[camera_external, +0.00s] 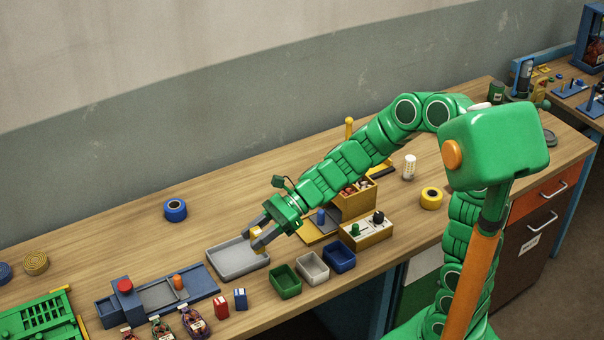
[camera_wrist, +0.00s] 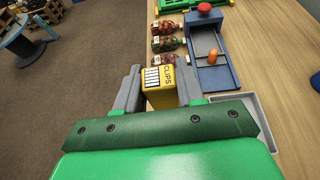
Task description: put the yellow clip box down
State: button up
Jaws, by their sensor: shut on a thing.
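The yellow clip box (camera_external: 257,240) is held between the fingers of my gripper (camera_external: 260,234). In the wrist view the box (camera_wrist: 159,80) shows its "CLIPS" label, with one grey finger of my gripper (camera_wrist: 160,88) on each side. In the external view the box appears in front of the right part of a shallow grey tray (camera_external: 232,262). The tray's rim also shows at the right in the wrist view (camera_wrist: 262,118). The box's underside is hidden, and I cannot tell its exact height above the table.
Small green (camera_external: 285,281), white (camera_external: 313,267) and blue (camera_external: 340,257) bins stand right of the tray. A blue fixture with a red knob (camera_external: 125,286) is to the left. Wooden table (camera_external: 130,237) behind is largely clear.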

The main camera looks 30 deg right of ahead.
jog(key=w+d+m+t+h, duration=0.1)
jog(key=w+d+m+t, duration=0.3)
jog(key=d, duration=0.9)
jog(key=w+d+m+t, duration=0.1)
jog(key=w+d, duration=0.4)
jog(key=d, duration=0.7)
jog(key=s+d+m+t+h, duration=0.2)
jog(key=s+d, duration=0.1)
jog(key=d, duration=0.9)
jog(key=s+d+m+t+h, duration=0.1)
jog(key=s+d+m+t, duration=0.15)
jog(key=d, duration=1.05)
jog(key=shift+w+d+f, duration=0.7)
jog(key=shift+w+f, duration=1.5)
jog(key=shift+f, duration=0.35)
jog(key=shift+w+d+f, duration=0.65)
jog(key=shift+w+f, duration=1.55)
jog(key=shift+f, duration=0.4)
jog(key=shift+w+d+f, duration=0.7)
jog(key=shift+w+f, duration=1.5)
jog(key=shift+f, duration=1.75)
jog(key=shift+f, duration=0.15)
